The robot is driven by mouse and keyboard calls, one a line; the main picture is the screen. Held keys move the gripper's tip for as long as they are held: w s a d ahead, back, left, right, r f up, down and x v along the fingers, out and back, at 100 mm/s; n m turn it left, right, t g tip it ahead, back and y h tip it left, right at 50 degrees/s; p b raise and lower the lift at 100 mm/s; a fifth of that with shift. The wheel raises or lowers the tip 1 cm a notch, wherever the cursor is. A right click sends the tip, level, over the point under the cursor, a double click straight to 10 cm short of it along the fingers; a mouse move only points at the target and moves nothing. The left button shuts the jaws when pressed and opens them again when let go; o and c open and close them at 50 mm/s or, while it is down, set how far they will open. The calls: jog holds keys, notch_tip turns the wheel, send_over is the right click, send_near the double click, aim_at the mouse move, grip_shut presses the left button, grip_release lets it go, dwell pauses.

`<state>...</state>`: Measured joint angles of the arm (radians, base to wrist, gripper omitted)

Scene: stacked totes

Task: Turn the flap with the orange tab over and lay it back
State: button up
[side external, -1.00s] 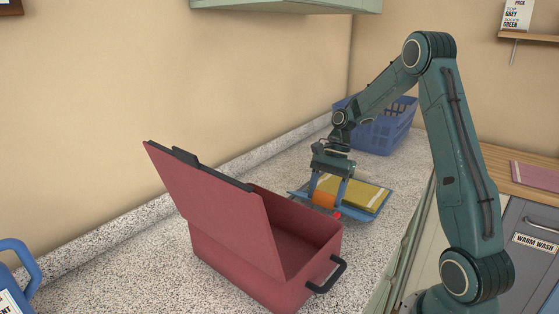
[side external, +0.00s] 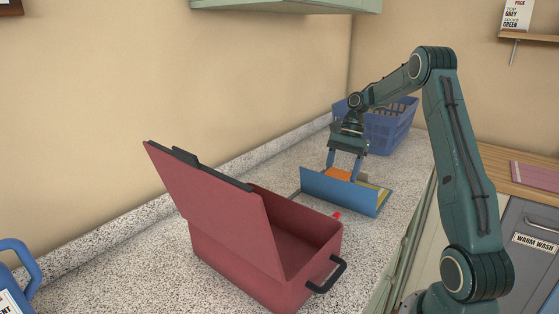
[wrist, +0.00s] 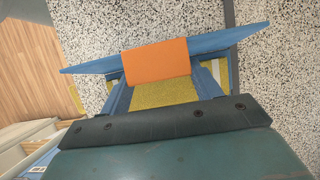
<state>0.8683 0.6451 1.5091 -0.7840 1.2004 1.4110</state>
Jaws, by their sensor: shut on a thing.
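A blue flap (side external: 336,190) stands raised and tilted at the near side of a blue-edged board with a yellow face (side external: 383,192). The orange tab (side external: 338,174) is at the flap's top edge. My gripper (side external: 344,172) is shut on the orange tab, with one finger on each side of it. In the wrist view the orange tab (wrist: 156,61) lies between my fingertips, and the blue flap (wrist: 218,40) shows nearly edge-on. The yellow face (wrist: 165,91) shows below it. Much of the board is hidden behind the flap.
A red tote (side external: 262,265) with its lid (side external: 215,205) propped open stands in front, to the left. A blue basket (side external: 385,133) stands close behind my gripper. Speckled counter is clear to the left.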

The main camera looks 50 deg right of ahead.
jog(key=d, duration=0.1)
jog(key=d+f, duration=0.1)
jog(key=d, duration=0.1)
jog(key=shift+d+f, duration=0.1)
jog(key=shift+f, duration=0.05)
jog(key=shift+d+f, duration=0.4)
jog(key=shift+d, duration=0.2)
jog(key=o, duration=1.4)
jog(key=shift+a+r, duration=0.1)
